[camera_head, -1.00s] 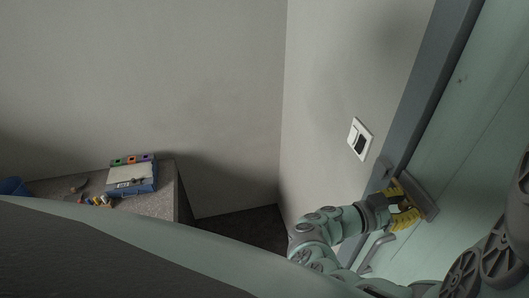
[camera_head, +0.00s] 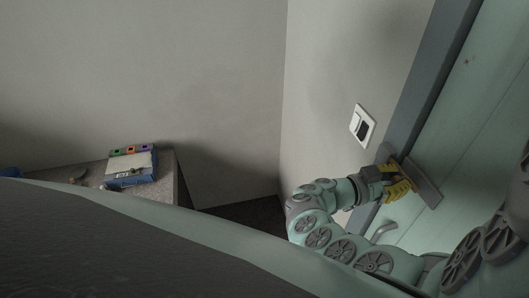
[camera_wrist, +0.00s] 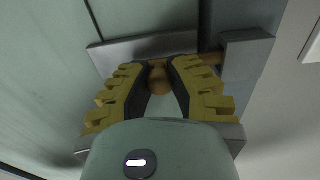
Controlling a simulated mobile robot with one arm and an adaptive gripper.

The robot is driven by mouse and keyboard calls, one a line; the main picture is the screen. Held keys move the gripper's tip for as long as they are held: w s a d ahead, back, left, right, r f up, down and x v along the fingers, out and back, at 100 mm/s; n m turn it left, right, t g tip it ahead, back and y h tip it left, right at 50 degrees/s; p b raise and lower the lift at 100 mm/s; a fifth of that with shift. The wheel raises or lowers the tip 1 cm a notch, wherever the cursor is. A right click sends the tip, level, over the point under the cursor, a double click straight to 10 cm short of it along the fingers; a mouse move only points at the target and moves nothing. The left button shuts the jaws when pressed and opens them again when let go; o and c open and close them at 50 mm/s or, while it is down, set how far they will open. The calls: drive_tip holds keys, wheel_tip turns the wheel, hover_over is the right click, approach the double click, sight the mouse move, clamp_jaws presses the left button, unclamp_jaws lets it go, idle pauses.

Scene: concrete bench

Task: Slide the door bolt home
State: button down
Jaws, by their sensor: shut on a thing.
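The door bolt has a grey back plate (camera_head: 427,190) on the pale green door, also seen in the wrist view (camera_wrist: 120,54). My gripper (camera_head: 403,187) is at the plate, near its frame-side end. In the wrist view my gripper (camera_wrist: 162,75) has its yellow-and-black fingers shut on the brass-coloured bolt knob (camera_wrist: 160,84). A short stretch of brass-coloured bolt rod (camera_wrist: 209,60) shows right of the fingers and reaches the grey keeper block (camera_wrist: 246,54) on the frame. How deep the rod sits in the keeper is hidden.
A door handle (camera_head: 382,232) is below the bolt, close to my arm. A light switch (camera_head: 362,126) is on the wall left of the grey door frame (camera_head: 425,85). A bench (camera_head: 170,185) with a blue-and-white box (camera_head: 131,170) stands at the left.

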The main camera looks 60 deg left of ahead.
drive_tip(key=shift+w+r, duration=0.1)
drive_tip(key=shift+r, duration=0.05)
drive_tip(key=c, duration=0.8)
unclamp_jaws()
drive_tip(key=shift+a, duration=0.1)
drive_tip(key=v, duration=1.2)
